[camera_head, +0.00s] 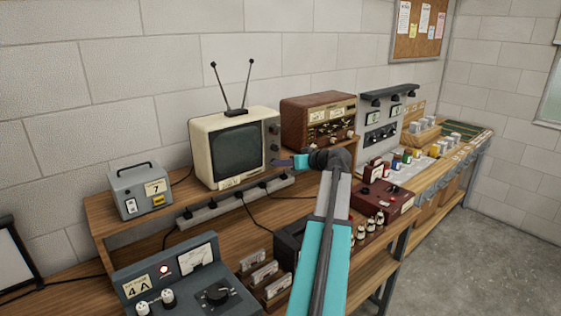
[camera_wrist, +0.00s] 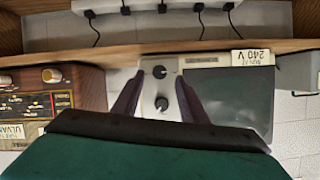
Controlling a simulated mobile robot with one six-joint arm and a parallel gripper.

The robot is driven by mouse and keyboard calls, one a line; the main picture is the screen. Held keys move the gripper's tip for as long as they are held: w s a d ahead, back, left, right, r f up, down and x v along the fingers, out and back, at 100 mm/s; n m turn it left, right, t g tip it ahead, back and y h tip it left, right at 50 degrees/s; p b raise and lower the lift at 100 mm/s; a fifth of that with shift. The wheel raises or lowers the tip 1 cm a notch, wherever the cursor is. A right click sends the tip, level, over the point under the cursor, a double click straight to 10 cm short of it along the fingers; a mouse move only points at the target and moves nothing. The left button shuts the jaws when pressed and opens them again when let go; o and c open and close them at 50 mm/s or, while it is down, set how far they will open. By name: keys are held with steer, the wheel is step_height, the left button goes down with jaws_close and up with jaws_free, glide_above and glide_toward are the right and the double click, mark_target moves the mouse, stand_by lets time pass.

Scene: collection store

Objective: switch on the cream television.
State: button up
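The cream television (camera_head: 200,135) stands on the raised wooden shelf, with a rabbit-ear antenna on top and a dark screen. Its right-hand control strip has dark knobs. My gripper (camera_head: 285,162) is in front of the lower right of this strip and hides part of it. In the wrist view the scene is upside down. There my gripper (camera_wrist: 157,95) is open, with its two fingers either side of the control strip and its dark knobs (camera_wrist: 161,103). Nothing is between the fingers but a gap; I cannot tell whether they touch the set.
A brown radio (camera_head: 318,110) stands right of the television and a grey box (camera_head: 140,190) marked 7 stands left. A red box (camera_head: 385,195) and a grey meter panel (camera_head: 185,285) sit on the bench.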

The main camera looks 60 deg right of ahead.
steer(key=shift+p+x, duration=0.45)
steer(key=shift+x, duration=1.25)
jaws_close()
